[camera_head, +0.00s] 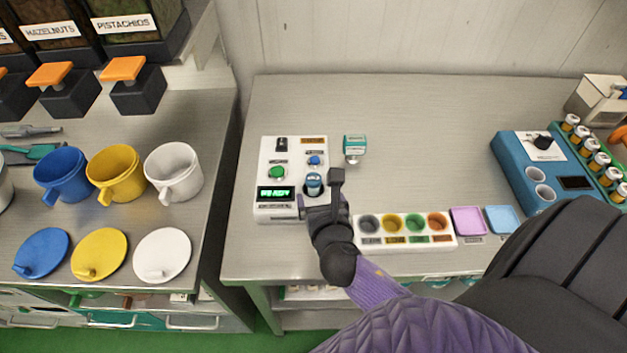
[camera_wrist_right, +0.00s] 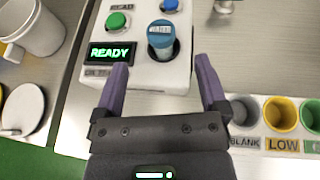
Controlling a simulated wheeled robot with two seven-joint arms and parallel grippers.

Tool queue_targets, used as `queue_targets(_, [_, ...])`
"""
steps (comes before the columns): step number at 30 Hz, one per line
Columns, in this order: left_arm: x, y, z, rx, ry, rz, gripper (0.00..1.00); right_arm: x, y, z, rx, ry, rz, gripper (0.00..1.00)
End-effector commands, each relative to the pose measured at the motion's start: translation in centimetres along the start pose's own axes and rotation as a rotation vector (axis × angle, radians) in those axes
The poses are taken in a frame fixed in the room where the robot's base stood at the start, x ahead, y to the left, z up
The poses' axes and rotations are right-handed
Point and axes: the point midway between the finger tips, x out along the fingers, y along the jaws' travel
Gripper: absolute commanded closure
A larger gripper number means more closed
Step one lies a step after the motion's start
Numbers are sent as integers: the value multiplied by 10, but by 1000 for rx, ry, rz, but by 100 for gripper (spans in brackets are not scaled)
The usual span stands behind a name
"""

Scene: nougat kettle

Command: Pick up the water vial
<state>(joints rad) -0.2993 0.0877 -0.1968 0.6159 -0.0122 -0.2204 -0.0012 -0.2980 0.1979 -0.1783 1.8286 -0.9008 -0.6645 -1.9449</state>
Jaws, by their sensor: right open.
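A vial with a blue cap (camera_head: 314,182) stands upright in the round well of a white meter (camera_head: 268,160). In the right wrist view the vial (camera_wrist_right: 160,36) sits ahead between the fingers, with its lower part hidden in the well. I cannot read its label, so I cannot tell whether it is the water vial. My right gripper (camera_head: 319,190) is open and empty, its fingers (camera_wrist_right: 164,85) spread to either side of the vial's line and apart from it. My left gripper is not in view.
The meter's display (camera_wrist_right: 111,52) reads READY. A small teal-labelled item (camera_head: 355,147) stands right of the meter. A tray of coloured wells (camera_head: 455,241) lies right of my gripper. A blue device (camera_head: 520,180) stands farther right. The back of the bench is clear.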

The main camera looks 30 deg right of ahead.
Motion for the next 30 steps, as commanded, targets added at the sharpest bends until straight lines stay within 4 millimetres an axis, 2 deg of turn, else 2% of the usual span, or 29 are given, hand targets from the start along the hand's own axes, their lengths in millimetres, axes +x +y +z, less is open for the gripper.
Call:
queue_targets(3, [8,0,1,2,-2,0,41,25,0,-1,-22,-6,1,7])
queue_targets(8, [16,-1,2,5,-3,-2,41,49,0,-2,-18,-4,1,7])
queue_targets(13, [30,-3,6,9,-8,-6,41,84,-1,-4,-17,-4,0,7])
queue_targets(16, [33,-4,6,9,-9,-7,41,95,-1,-3,-15,-2,0,7])
queue_targets(22, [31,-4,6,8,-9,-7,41,96,-1,-1,-15,-2,1,7])
queue_targets(23, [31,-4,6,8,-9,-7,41,96,-1,-1,-15,-2,1,9])
queue_targets(30, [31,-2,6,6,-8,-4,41,96,-1,-2,-14,-2,1,60])
